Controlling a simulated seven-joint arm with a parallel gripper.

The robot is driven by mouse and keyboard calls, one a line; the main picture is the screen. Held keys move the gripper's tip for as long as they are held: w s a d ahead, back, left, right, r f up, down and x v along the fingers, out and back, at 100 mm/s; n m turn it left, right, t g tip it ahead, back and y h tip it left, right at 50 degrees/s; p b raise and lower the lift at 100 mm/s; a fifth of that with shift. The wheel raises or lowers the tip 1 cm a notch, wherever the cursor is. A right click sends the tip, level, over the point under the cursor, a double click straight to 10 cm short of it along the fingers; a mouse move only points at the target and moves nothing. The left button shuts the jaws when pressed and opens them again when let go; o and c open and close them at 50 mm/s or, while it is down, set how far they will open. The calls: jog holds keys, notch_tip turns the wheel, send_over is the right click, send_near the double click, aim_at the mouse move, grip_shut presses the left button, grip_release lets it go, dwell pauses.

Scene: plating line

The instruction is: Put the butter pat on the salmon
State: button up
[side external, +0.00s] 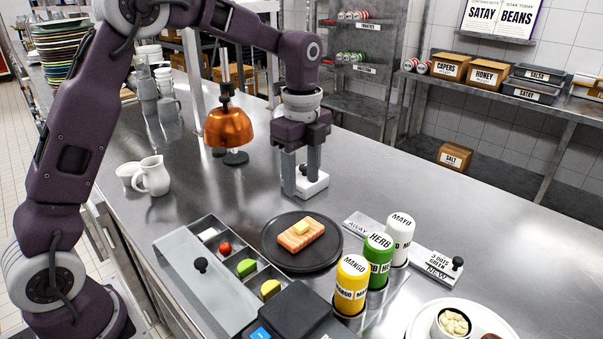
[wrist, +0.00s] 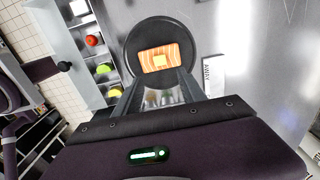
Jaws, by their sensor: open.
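The salmon (side external: 290,241) is an orange, white-striped slab lying on a round dark plate (side external: 272,256). The butter pat (side external: 300,228), a small pale yellow square, rests on top of the salmon. In the wrist view the butter pat (wrist: 159,60) lies near the middle of the salmon (wrist: 178,52). My gripper (side external: 302,186) points down behind the plate, with its fingers apart and nothing seen between them holding. In the wrist view my gripper (wrist: 160,88) shows its two fingers spread just below the plate.
A white block with a black knob (side external: 316,188) stands by my fingertips. A bin tray (side external: 182,242) holds a red tomato and green and yellow pieces left of the plate. Sauce bottles (side external: 352,285) stand right. A copper lamp (side external: 229,127) hangs left of my gripper.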

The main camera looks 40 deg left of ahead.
jog(key=shift+r, duration=0.6)
jog(key=s+r+n+t, duration=0.2)
jog(key=s+r+n, duration=0.3)
jog(key=s+r, duration=0.3)
jog(key=s+f+n+t, duration=0.1)
jog(key=s+n+t, duration=0.2)
jog(key=s+n, duration=1)
jog(key=s, duration=0.7)
jog(key=shift+d+f+t, duration=0.25)
jog(key=shift+d+t, duration=0.05)
jog(key=shift+c, duration=0.5)
